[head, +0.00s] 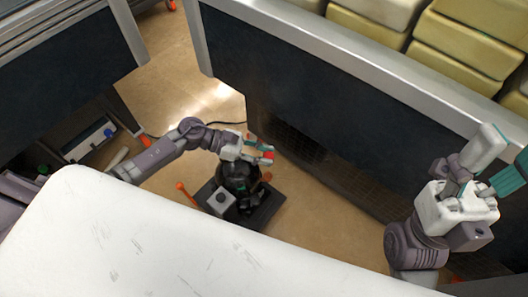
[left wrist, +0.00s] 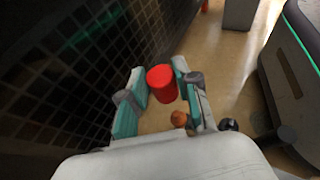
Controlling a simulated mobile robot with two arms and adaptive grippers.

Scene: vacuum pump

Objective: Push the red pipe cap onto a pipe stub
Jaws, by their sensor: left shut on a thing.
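My left gripper (head: 260,149) is shut on the red pipe cap (head: 268,155), which sticks out between its fingers above the dark pump. In the left wrist view the red cap (left wrist: 162,84) sits between the two teal finger pads (left wrist: 160,88), its round end facing up. The black vacuum pump (head: 243,197) stands low, under and beside the gripper. Its pipe stubs are too small or hidden to make out. My right gripper (head: 497,163) is at the far right, away from the pump, its fingers spread apart with nothing seen between them.
Orange-ended parts (head: 183,190) stick out beside the pump; an orange knob (left wrist: 179,118) shows below the cap. A dark wall panel (head: 330,120) stands behind the pump. A white scratched surface (head: 170,235) fills the front. Brown floor (head: 185,85) is open at upper left.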

